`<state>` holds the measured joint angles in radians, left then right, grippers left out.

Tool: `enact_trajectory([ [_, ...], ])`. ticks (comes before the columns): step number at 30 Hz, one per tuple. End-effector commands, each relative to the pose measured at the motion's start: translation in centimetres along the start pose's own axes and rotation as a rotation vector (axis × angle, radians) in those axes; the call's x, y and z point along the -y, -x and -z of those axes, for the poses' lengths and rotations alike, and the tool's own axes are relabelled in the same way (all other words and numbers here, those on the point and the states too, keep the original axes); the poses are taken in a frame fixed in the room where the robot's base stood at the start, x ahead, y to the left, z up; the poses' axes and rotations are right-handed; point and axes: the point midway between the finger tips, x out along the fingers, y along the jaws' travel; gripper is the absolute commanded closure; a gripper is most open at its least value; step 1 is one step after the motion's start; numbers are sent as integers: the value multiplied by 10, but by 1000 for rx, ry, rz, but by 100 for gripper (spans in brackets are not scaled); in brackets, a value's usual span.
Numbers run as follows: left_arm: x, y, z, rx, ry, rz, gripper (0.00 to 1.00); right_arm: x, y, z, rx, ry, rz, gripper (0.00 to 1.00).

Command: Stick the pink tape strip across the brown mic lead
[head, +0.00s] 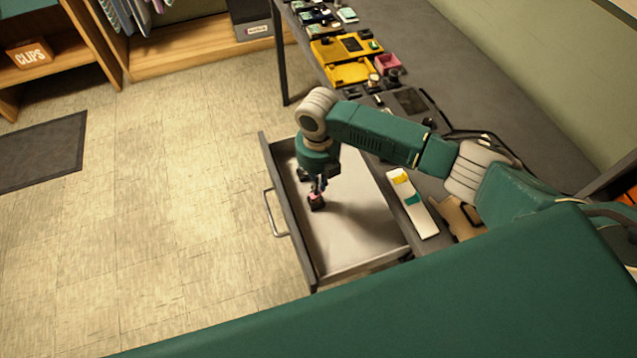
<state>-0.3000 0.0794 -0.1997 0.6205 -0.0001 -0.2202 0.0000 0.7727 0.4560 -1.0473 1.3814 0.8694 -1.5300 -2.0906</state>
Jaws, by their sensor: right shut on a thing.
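My right gripper (316,200) reaches down into the open drawer and is shut on a small pink piece, which fits the pink tape strip (316,196). Only a little of the pink shows between the dark fingers. I cannot tell whether it touches the drawer floor. I cannot make out the brown mic lead; the arm and gripper cover part of the drawer and table. My left gripper is not in view.
The pulled-out drawer (345,266) is mostly bare inside, with raised walls and a front handle (274,213). Yellow trays (348,73), a pink box (388,63) and small dark items crowd the table's back. Open floor lies left, with a dark mat (42,152).

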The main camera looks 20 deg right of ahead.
Motion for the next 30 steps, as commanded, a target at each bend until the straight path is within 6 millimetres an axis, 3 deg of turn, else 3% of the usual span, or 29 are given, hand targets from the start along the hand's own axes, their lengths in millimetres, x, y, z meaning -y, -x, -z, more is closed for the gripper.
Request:
enact_trajectory([
  [6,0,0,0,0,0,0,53,0,-1,0,-1,0,1,100],
  [10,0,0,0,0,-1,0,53,0,-1,0,-1,0,1,73],
  [20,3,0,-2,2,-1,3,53,0,1,0,-1,0,1,73],
  [25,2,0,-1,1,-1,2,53,0,20,-1,3,0,-1,73],
  [30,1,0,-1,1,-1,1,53,0,56,-1,4,2,-1,73],
])
